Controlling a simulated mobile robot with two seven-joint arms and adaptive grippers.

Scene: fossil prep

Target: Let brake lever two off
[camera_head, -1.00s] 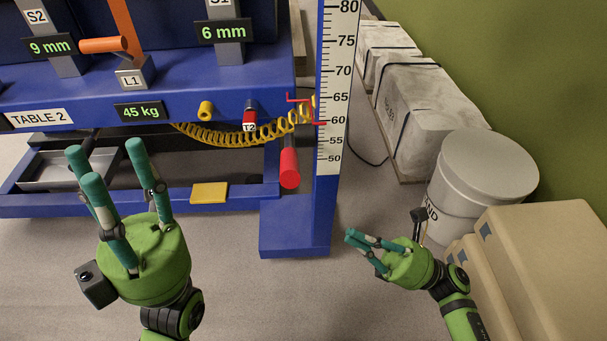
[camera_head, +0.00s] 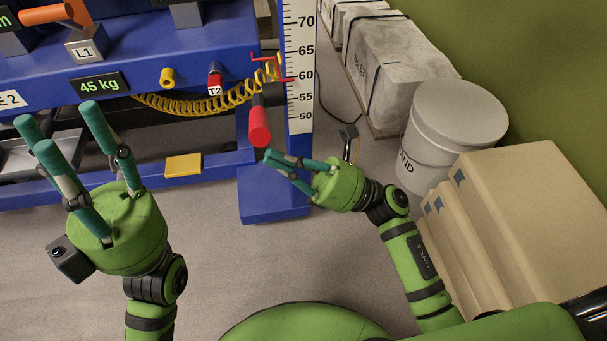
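A red cylindrical handle (camera_head: 259,127) on a dark stem hangs at the right end of the blue table, beside the height scale; it looks like the brake lever, but I see no number on it. My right gripper (camera_head: 272,160) is just below and right of this handle in the picture, its fingers pointing left towards it. It looks open and empty; a gap to the handle cannot be judged surely. My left gripper (camera_head: 58,128) is open and empty in front of the table, its fingers pointing up. The blue table (camera_head: 130,62) carries a partly cut-off "TABLE 2" plate.
A white scale post (camera_head: 301,70) stands right of the handle. A yellow coiled hose (camera_head: 200,108) and a red T2 fitting (camera_head: 215,82) are on the table front. A yellow pedal-like block (camera_head: 183,166) lies below. A white bucket (camera_head: 450,125) and cardboard boxes (camera_head: 535,215) stand at right.

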